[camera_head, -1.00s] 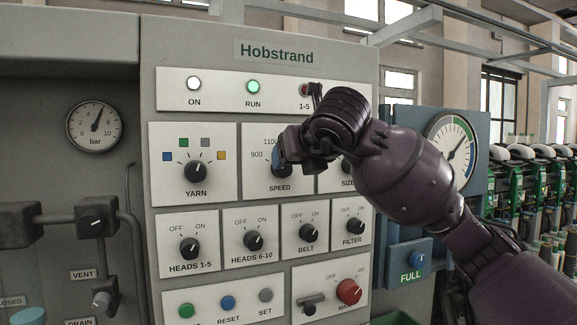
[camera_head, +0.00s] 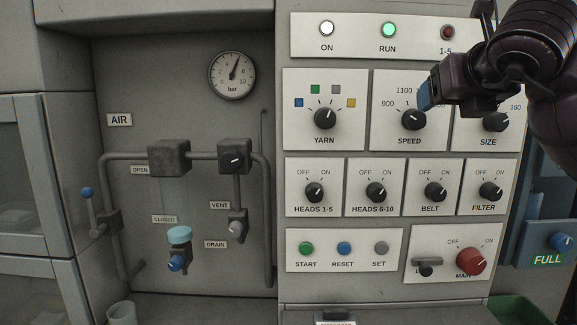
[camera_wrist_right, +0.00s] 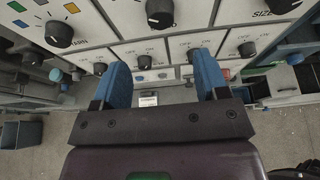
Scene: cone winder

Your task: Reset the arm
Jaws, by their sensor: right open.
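My right gripper (camera_head: 428,97) is in front of the panel's upper right, by the SPEED knob (camera_head: 411,119). In the right wrist view its two blue fingers (camera_wrist_right: 164,82) stand wide apart with nothing between them. My right arm comes in from the upper right and hides part of the SPEED and SIZE plates. The RUN lamp (camera_head: 389,30) glows green, the ON lamp (camera_head: 327,29) is white and the 1-5 lamp (camera_head: 447,32) is dark red. My left gripper is not in view.
Below are the HEADS 1-5 knob (camera_head: 314,192), the RESET button (camera_head: 344,248) and the red MAIN knob (camera_head: 471,261). At left is the air piping with a bar gauge (camera_head: 232,75), a blue lever (camera_head: 88,193) and a drain bowl (camera_head: 179,236). A green bin (camera_head: 518,309) is at lower right.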

